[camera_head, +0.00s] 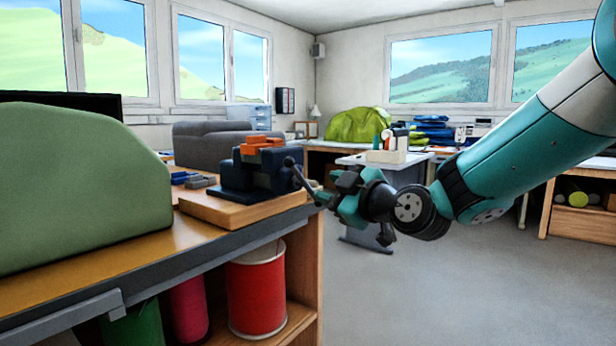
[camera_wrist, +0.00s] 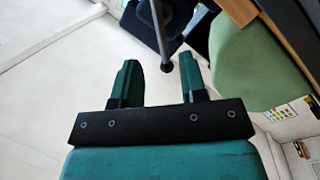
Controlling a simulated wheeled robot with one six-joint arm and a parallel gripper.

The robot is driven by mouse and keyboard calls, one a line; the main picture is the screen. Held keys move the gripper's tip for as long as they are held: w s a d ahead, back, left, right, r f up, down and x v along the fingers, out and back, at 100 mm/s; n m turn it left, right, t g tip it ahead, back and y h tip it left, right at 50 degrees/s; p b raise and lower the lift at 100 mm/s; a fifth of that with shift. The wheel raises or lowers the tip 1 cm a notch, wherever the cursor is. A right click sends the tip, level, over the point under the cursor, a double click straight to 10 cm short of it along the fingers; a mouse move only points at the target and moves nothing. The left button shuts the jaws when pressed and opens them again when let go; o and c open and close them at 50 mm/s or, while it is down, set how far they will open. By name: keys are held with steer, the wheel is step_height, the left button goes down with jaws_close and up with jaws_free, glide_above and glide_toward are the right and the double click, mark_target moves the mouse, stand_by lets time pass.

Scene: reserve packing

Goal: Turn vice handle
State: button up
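The vice (camera_head: 236,178) is dark blue with an orange piece (camera_head: 262,141) at its jaws, and stands on a wooden board at the bench's end. Its dark handle (camera_head: 299,177) slants down and right toward my gripper (camera_head: 328,199). In the wrist view the handle (camera_wrist: 159,32) is a thin bar with a round knob, reaching between the two green fingers of my gripper (camera_wrist: 158,60). The fingers are apart, with clear gaps on both sides of the knob. Part of the vice body shows at the top of that view.
A large green rounded object (camera_head: 80,190) fills the bench's left side. Small blue and grey items (camera_head: 192,180) lie behind the board (camera_head: 240,210). Red and green rolls (camera_head: 256,290) sit on the shelf below. The grey floor (camera_head: 430,290) right of the bench is open.

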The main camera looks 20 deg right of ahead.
mark_target(305, 182)
steer(key=p+x, duration=0.1)
steer(key=x, duration=0.6)
steer(key=shift+w+a, duration=0.2)
steer(key=shift+w, duration=0.1)
steer(key=shift+f, duration=0.1)
jaws_close()
